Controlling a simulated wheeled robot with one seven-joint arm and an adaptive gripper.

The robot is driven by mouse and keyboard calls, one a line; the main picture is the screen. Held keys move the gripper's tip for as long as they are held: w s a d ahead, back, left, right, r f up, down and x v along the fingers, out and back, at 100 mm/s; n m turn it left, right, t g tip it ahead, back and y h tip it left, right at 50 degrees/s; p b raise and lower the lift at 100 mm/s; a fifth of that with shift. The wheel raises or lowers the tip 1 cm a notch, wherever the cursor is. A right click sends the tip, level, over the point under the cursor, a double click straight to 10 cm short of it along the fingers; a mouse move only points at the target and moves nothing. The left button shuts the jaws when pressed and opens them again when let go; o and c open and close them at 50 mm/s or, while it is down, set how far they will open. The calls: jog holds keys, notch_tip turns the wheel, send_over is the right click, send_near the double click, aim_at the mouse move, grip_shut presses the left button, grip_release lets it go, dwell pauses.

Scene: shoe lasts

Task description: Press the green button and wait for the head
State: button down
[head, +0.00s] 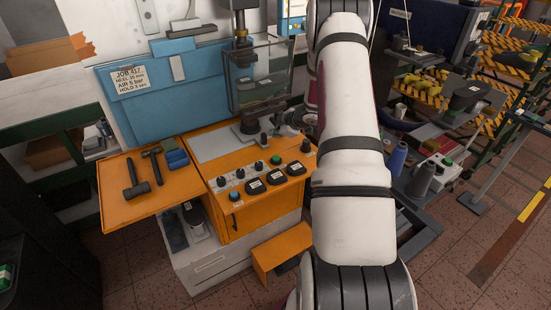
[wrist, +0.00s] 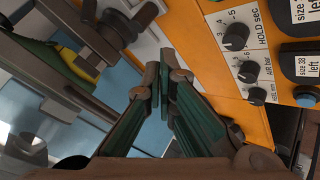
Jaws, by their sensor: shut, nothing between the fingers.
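The green button (head: 276,160) sits on the sloped orange control panel (head: 240,212), at the right end of a row of black knobs. It is not seen in the wrist view. The press head (head: 241,45) hangs above the machine's grey plate, behind a clear guard. My gripper (wrist: 160,78) is shut and empty, its green fingers close together in the wrist view. In the head view my gripper (head: 287,120) is small and partly hidden by my arm, beyond the panel's back edge near the dark block below the press head.
Black pads (head: 276,177) and a blue button (head: 235,196) sit on the panel. Labelled knobs (wrist: 236,36) are close right of my fingers. Another green button (head: 446,161) is on the right-hand machine.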

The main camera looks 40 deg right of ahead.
jog(key=b, duration=0.3)
send_over(275, 159)
notch_tip(275, 159, down, 6)
jog(key=shift+w+d+f, duration=0.1)
jog(key=shift+w+f, duration=0.05)
jog(key=shift+f, duration=1.2)
jog(key=shift+f, duration=0.2)
jog(key=shift+f, duration=0.2)
jog(key=shift+f+b, duration=0.3)
jog(key=shift+f, duration=0.2)
dwell(1.0)
jog(key=shift+r, duration=0.15)
jog(key=shift+r+p, duration=0.55)
jog(key=shift+r, duration=0.25)
